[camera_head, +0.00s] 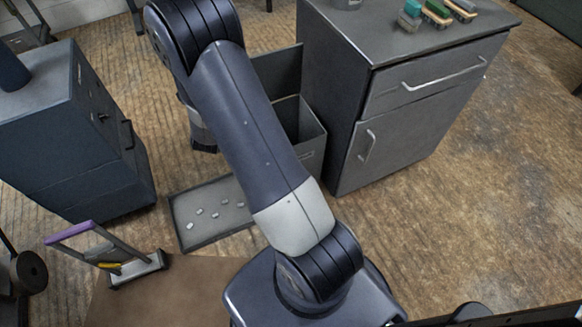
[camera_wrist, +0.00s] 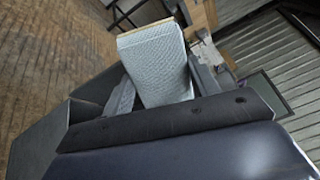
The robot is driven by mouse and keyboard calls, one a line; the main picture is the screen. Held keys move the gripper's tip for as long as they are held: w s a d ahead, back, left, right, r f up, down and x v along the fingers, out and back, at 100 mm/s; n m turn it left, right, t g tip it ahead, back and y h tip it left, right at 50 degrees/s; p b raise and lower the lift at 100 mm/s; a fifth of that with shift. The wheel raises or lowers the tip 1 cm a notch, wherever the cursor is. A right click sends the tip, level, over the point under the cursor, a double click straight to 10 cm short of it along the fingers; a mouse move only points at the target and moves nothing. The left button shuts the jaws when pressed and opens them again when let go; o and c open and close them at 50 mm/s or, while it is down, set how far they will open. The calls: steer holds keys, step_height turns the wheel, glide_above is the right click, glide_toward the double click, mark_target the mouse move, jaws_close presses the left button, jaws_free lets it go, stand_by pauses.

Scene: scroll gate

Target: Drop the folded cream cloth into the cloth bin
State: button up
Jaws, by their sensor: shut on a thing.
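The folded cloth (camera_wrist: 155,62) looks pale grey-white with a thin tan edge in the wrist view. My gripper (camera_wrist: 160,80) is shut on it, with one finger on each side, and the cloth stands out beyond the fingers. A grey open-topped bin (camera_head: 312,145) stands against the left side of the grey cabinet in the head view. My arm hides part of the bin. Grey box walls (camera_wrist: 38,135), which look like the bin, show at the left of the wrist view, beside and behind my gripper. The gripper and cloth are hidden in the head view.
The grey cabinet (camera_head: 420,110) carries several brushes (camera_head: 437,12) on top. A blue-grey drawer unit (camera_head: 70,140) stands at left. A shallow tray (camera_head: 185,232) with several pale pieces lies on the floor, near a purple-handled frame (camera_head: 70,231). The floor at right is clear.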

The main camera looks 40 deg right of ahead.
steer(key=s+d+f+m+g+h+b, duration=0.1)
steer(key=d+f+m+g+h+b, duration=0.1)
steer(key=d+f+b, duration=0.7)
steer(key=s+d+f+m+g+h+b, duration=0.1)
steer(key=d+f+m+g+h+b, duration=0.2)
steer(key=f, duration=1.3)
steer(key=d+m+g+b, duration=0.1)
steer(key=d+g+b, duration=0.2)
steer(key=d+b, duration=0.2)
steer(key=shift+s+d+g+b, duration=0.15)
steer(key=shift+d+g+b, duration=0.25)
steer(key=shift+b, duration=1)
steer(key=o, duration=1.1)
steer(key=shift+a, duration=0.1)
steer(key=p+v, duration=0.3)
steer(key=v, duration=0.7)
steer(key=shift+s+a+f, duration=0.15)
steer(key=shift+a, duration=0.15)
